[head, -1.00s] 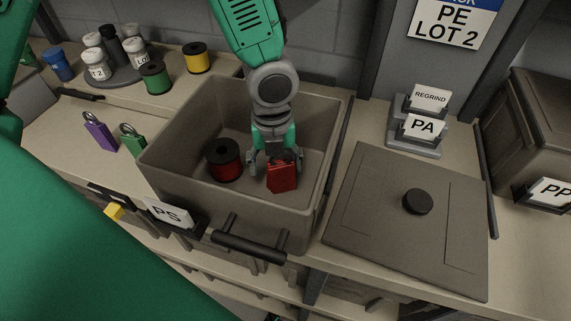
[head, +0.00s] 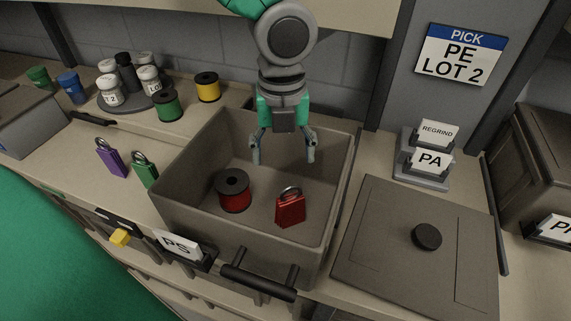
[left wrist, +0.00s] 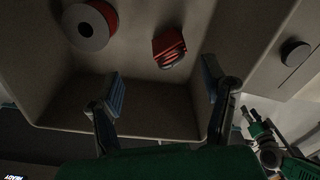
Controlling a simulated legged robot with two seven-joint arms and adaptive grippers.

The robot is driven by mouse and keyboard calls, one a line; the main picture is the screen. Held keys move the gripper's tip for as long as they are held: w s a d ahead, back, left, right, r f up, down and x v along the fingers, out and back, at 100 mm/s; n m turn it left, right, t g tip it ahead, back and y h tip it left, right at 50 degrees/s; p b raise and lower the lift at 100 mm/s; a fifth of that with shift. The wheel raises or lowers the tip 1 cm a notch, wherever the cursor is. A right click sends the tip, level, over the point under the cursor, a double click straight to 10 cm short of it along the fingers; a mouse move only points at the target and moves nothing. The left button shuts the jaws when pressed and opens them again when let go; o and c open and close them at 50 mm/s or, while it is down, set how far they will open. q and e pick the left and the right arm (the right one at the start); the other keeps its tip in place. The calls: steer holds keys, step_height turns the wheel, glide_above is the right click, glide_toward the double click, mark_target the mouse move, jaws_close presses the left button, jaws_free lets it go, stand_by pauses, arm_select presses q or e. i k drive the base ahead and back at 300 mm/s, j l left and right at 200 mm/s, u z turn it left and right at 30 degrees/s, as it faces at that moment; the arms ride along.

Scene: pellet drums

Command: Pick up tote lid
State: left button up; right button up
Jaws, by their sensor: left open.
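The tote lid (head: 385,262) is a flat grey-brown square with a round black knob (head: 427,236). It lies on the bench to the right of the open tote (head: 185,216). The knob also shows at the right of the left wrist view (left wrist: 294,52). My left gripper (head: 283,158) is open and empty above the back of the tote, left of the lid. Its two fingers (left wrist: 163,92) are spread apart in the left wrist view. A red padlock (head: 290,210) and a red spool (head: 233,192) lie inside the tote.
A PA and REGRIND card holder (head: 424,165) stands behind the lid. A closed tote (head: 540,165) stands at the right. Purple (head: 111,158) and green (head: 145,170) padlocks lie left of the open tote. Spools and jars stand on the back ledge.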

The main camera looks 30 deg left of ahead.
mark_target(432, 257)
steer(key=k, duration=1)
